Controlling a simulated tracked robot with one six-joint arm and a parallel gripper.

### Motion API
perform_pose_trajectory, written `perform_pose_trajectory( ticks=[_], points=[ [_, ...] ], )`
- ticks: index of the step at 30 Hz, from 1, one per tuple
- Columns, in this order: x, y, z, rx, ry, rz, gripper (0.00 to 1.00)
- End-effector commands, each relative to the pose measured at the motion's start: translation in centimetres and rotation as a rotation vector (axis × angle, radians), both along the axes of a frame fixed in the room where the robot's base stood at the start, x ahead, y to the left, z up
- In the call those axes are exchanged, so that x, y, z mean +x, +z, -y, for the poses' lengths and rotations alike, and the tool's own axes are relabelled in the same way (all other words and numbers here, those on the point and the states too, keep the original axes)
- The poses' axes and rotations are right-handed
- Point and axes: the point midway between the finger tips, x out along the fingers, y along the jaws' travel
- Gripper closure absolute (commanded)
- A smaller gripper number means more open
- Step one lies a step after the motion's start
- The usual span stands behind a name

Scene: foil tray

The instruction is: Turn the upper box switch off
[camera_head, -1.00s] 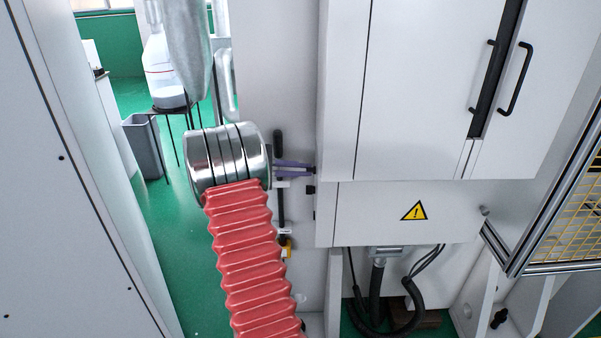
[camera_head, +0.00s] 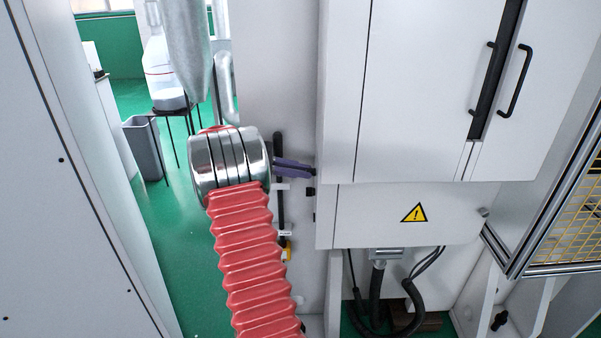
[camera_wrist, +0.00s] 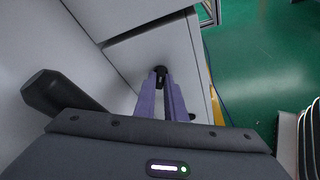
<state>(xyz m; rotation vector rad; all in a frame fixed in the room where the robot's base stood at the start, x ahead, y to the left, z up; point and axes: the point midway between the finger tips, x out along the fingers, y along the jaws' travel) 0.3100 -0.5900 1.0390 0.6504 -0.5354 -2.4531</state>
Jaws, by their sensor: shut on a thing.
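The light grey box (camera_head: 385,212) hangs on the wall under a larger cabinet. My gripper (camera_head: 311,171), with two purple fingers, reaches to the box's left side. In the wrist view, the fingertips of my gripper (camera_wrist: 161,84) are closed around a small black switch (camera_wrist: 160,73), the upper one. Its exact position is hidden by the fingers. A second small black switch (camera_head: 311,191) sits just below on the same side. It also shows partly beside the right finger in the wrist view (camera_wrist: 192,117).
A black lever handle (camera_wrist: 55,92) stands out left of my gripper in the wrist view. The large cabinet (camera_head: 430,90) is just above the box. A yellow mesh fence (camera_head: 575,215) is at the right.

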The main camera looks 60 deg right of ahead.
Motion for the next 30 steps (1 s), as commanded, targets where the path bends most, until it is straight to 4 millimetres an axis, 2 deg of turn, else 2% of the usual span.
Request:
perform_pose_trajectory(
  ticks=[1,2,9,20,26,30],
  points=[
    [-0.2,-0.7,-0.2,0.013,-0.005,-0.002,1.0],
    [-0.2,-0.7,-0.2,0.013,-0.004,-0.003,0.88],
    [-0.1,-0.4,-0.1,0.007,-0.003,-0.002,0.72],
    [0.3,-0.1,-0.3,0.003,-0.001,-0.001,0.71],
    [1.8,0.6,-1.5,0.001,0.001,0.0,0.71],
    [3.5,1.4,-2.9,0.002,0.001,0.001,0.71]
  ],
)
